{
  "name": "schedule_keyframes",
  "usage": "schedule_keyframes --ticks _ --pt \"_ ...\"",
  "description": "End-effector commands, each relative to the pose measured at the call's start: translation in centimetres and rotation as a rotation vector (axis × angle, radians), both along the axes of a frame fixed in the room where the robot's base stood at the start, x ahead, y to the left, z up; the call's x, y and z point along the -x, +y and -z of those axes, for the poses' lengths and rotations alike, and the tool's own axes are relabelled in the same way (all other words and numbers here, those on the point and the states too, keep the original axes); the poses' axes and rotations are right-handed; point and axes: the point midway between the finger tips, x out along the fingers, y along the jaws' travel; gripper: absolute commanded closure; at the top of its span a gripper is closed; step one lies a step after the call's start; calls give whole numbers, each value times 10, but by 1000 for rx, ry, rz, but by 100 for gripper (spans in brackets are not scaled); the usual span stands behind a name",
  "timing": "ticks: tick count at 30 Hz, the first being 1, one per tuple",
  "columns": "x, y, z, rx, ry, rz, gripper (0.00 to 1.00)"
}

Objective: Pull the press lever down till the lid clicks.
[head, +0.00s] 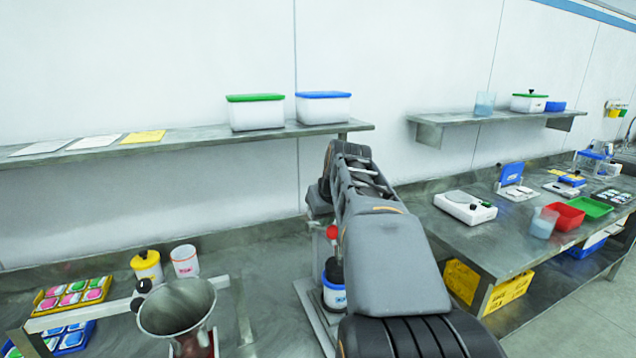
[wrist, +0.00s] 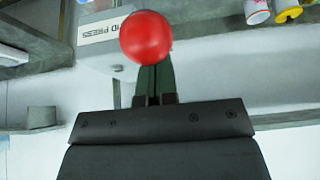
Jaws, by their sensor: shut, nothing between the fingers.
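The red ball knob of the press lever (head: 332,232) shows in the head view beside my arm, which hides most of the lever and press. In the wrist view the red knob (wrist: 146,38) is large and overlaps the tips of my gripper (wrist: 153,80). The fingers are together with nothing between them. I cannot tell whether they touch the knob. A pale block lettered "ID PRESS" (wrist: 104,35) is behind the knob, its first letter hidden. A white and blue jar with a dark top (head: 334,296) stands below the knob in the head view.
A metal funnel (head: 176,308), a yellow jar (head: 147,266) and a white cup (head: 185,261) stand to the left. A wall shelf (head: 190,138) holds two lidded boxes. A second bench (head: 490,245) with a scale (head: 465,207) is at the right.

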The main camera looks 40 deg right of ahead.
Motion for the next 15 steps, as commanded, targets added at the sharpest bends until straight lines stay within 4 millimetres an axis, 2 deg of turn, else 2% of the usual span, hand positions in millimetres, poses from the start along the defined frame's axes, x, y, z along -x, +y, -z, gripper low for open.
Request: schedule_keyframes --ticks 9,15 --pt "-21 -5 -34 1 1 -2 100" --pt "-31 -8 -46 0 0 -1 100"
